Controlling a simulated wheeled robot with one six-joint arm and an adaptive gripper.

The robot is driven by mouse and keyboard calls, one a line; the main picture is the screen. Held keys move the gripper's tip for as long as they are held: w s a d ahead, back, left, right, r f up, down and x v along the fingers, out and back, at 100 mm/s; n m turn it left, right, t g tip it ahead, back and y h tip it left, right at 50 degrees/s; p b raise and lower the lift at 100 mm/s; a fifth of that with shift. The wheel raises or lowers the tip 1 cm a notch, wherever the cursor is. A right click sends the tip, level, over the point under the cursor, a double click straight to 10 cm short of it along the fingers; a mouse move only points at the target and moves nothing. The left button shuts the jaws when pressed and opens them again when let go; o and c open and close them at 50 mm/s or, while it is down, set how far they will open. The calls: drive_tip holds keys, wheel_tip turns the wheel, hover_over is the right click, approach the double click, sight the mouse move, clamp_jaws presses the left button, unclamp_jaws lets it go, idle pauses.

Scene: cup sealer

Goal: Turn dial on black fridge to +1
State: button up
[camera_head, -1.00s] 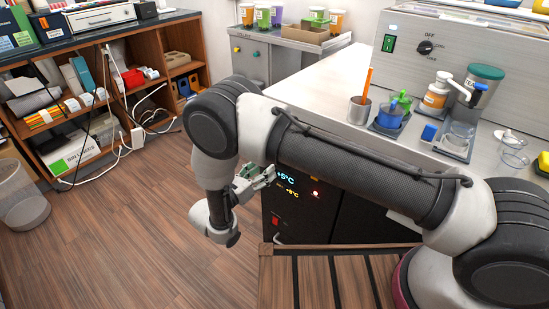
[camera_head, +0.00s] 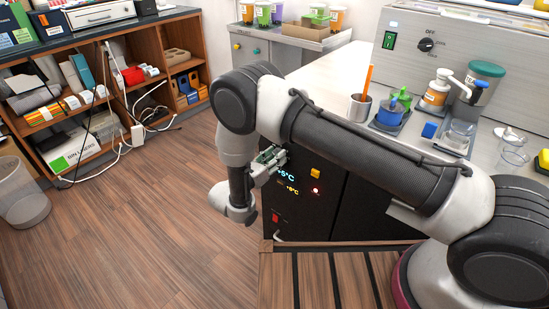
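The black fridge (camera_head: 310,218) stands under the white counter, its front partly behind my arm. Its panel shows a blue reading (camera_head: 286,175) that looks like +5°C and a smaller orange reading (camera_head: 291,190), too small to read surely. An orange-yellow knob or button (camera_head: 315,174) sits to the right of the readings, with a lit red light (camera_head: 316,190) below it. I cannot tell which control is the dial. My gripper (camera_head: 270,162) is at the panel's upper left, left of and above the blue reading. Its fingers are too small to tell open from shut, and contact is unclear.
A red switch (camera_head: 275,217) is low on the fridge front. A slatted wooden surface (camera_head: 335,278) lies in front of the fridge. A wooden shelf unit (camera_head: 115,95) and a bin (camera_head: 20,195) stand left. The floor (camera_head: 160,220) between is clear.

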drive_tip(key=shift+m, duration=0.3)
drive_tip(key=shift+c, duration=0.3)
drive_tip(key=shift+m, duration=14.5)
drive_tip(key=shift+o, duration=0.2)
drive_tip(key=shift+c, duration=0.2)
drive_tip(key=o, duration=1)
